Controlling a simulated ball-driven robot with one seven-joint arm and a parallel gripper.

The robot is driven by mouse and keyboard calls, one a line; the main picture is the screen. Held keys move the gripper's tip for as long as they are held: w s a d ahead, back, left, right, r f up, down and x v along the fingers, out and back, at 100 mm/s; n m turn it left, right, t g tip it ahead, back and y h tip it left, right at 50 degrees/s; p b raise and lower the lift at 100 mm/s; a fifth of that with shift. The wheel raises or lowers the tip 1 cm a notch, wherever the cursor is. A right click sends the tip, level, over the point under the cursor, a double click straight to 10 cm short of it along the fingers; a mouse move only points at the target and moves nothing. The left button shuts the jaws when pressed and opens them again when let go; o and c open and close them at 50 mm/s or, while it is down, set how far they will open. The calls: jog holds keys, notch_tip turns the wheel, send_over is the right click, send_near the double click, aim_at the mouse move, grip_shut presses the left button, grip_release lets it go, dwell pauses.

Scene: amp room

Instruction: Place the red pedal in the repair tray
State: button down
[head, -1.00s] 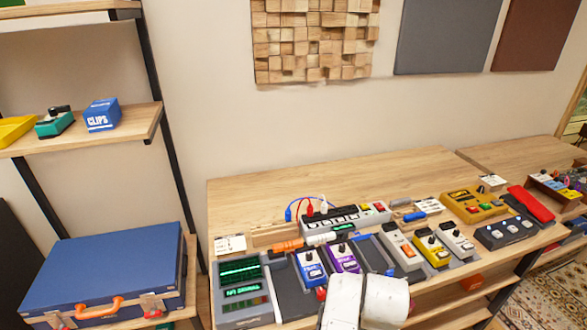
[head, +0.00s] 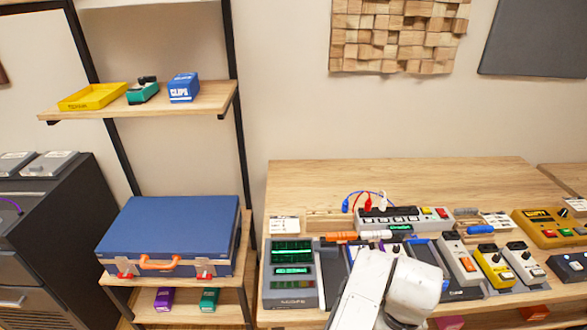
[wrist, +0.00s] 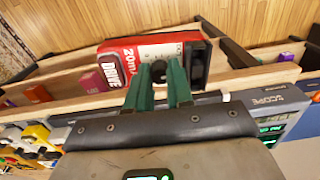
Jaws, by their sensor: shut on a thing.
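The red pedal (wrist: 150,62), with a white and dark "DRIVE" label, is in the wrist view. My gripper (wrist: 160,76) has green fingers and is shut on the pedal's near side. The pedal hangs above a lower shelf edge and the floor. In the head view my white arm hides the gripper and the pedal. A shallow yellow tray (head: 93,97) with small dark lettering on its front sits at the left end of the upper wall shelf. It looks empty inside and is far left of my arm.
A green box (head: 143,93) and blue CLIPS box (head: 184,88) stand right of the tray. A blue case (head: 170,232) lies below on a stand. A pedal-filled bench (head: 390,180) spans the right, and a dark cabinet (head: 55,220) the left. Black shelf posts (head: 236,130) rise between.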

jog(key=f, duration=0.2)
jog(key=s+f, duration=0.1)
jog(key=f, duration=0.3)
jog(key=shift+s+d+f, duration=0.2)
jog(key=shift+s+f, duration=0.15)
